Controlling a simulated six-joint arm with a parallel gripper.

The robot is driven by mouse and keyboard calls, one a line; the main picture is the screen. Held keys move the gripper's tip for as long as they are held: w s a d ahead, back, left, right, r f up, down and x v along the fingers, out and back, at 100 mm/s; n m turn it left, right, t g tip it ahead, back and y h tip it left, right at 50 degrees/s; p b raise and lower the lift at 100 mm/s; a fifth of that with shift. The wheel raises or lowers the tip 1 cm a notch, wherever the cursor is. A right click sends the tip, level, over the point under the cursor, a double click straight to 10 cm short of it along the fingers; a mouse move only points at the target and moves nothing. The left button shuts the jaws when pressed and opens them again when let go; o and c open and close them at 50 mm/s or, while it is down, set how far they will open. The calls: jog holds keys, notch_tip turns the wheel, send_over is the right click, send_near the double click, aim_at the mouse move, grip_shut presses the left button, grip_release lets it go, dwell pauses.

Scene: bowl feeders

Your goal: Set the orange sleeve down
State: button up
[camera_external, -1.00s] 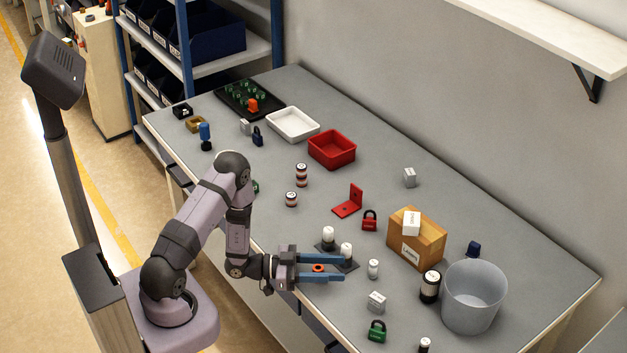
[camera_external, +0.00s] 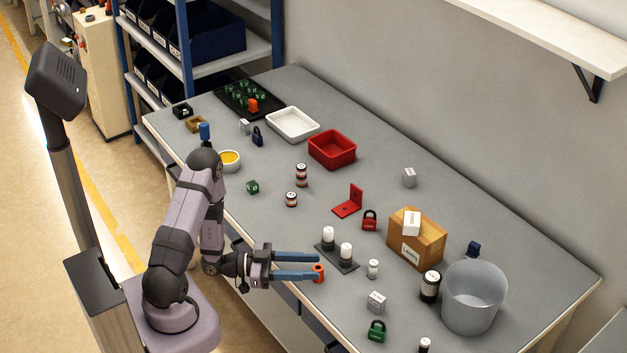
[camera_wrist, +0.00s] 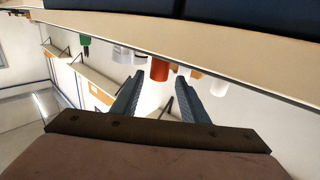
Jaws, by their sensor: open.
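The orange sleeve (camera_external: 318,273) stands on the grey table near its front edge, just beyond my fingertips. In the wrist view the orange sleeve (camera_wrist: 160,69) shows ahead, between the lines of the two fingers. My gripper (camera_external: 317,266) is open and empty, with its blue fingers level and pointing right towards the sleeve. In the wrist view my gripper (camera_wrist: 160,88) shows both fingers spread with a gap between them. Whether a fingertip touches the sleeve is hard to tell.
A dark plate (camera_external: 325,255) with two white-topped cylinders stands behind the sleeve. A small white-grey cylinder (camera_external: 373,268) and a light grey block (camera_external: 376,302) stand to the right. The table (camera_external: 270,222) left of the dark plate is clear.

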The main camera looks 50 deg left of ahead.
jog(key=shift+o, duration=0.7)
jog(key=shift+s+a, duration=0.2)
jog(key=shift+s, duration=0.1)
jog(key=shift+w+r+g+b, duration=0.2)
jog(key=shift+g+b, duration=0.1)
jog(key=shift+b, duration=0.65)
jog(key=shift+a+r+m+g+h+b, duration=0.2)
jog(key=shift+m+g+h+b, duration=0.2)
jog(key=shift+b, duration=0.7)
jog(key=b, duration=0.1)
jog(key=g+b, duration=0.1)
jog(key=b, duration=0.1)
jog(key=shift+s+r+b, duration=0.2)
jog(key=shift+s+b, duration=0.05)
jog(key=shift+b, duration=0.05)
jog(key=y+b, duration=0.1)
jog(key=s+g+b, duration=0.1)
jog(key=b, duration=0.1)
jog(key=shift+a+y+b, duration=0.3)
jog(key=shift+y, duration=0.1)
jog(key=shift+s+a+n+y+b, duration=0.5)
jog(key=shift+y+b, duration=0.3)
jog(key=shift+b, duration=0.35)
jog(key=shift+d, duration=0.1)
